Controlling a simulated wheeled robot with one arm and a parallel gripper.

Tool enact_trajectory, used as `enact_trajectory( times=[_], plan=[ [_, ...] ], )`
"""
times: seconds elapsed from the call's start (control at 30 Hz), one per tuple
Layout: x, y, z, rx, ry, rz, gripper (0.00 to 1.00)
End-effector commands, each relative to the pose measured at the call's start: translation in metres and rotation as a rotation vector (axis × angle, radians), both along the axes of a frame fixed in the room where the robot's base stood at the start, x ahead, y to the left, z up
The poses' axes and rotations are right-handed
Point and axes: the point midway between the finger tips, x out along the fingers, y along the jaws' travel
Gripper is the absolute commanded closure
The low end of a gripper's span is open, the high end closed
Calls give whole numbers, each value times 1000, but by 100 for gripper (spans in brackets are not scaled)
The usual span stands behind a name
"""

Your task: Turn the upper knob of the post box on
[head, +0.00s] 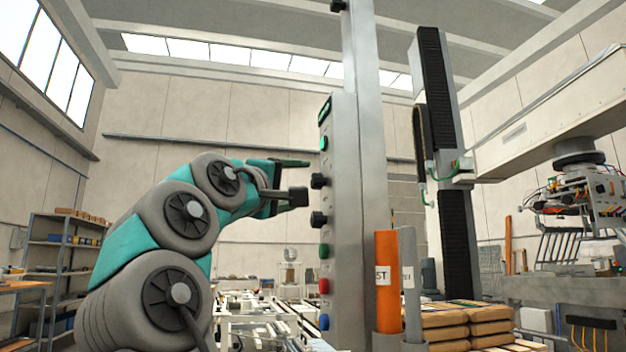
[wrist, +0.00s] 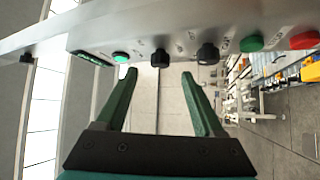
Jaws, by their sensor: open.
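The post box (head: 340,240) is a tall grey panel on a grey column. Its upper knob (head: 319,181) is black and sits below a lit green button (head: 323,143). A similar lower knob (head: 318,219) is beneath it. My gripper (head: 300,179) is open and empty, just left of the upper knob and at about its height. In the wrist view, the upper knob (wrist: 160,58) shows between and just beyond the fingertips of my gripper (wrist: 160,77), apparently not touched. The lower knob (wrist: 208,54) lies outside the right finger. The upper knob's setting is too small to tell.
Below the knobs are a green button (head: 324,251), a red button (head: 324,286) and a blue button (head: 323,322). An orange post (head: 387,280) stands right of the box near stacked brown packages (head: 445,320). Free air lies left of the panel.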

Motion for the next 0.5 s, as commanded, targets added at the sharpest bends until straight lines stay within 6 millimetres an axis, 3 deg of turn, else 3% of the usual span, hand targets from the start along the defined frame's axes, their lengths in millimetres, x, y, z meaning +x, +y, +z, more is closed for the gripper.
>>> enact_trajectory(
  times=[0.23,0.5],
  plan=[
    [33,-17,13,2,3,-1,31],
    [48,-23,16,-1,0,1,31]
  ],
)
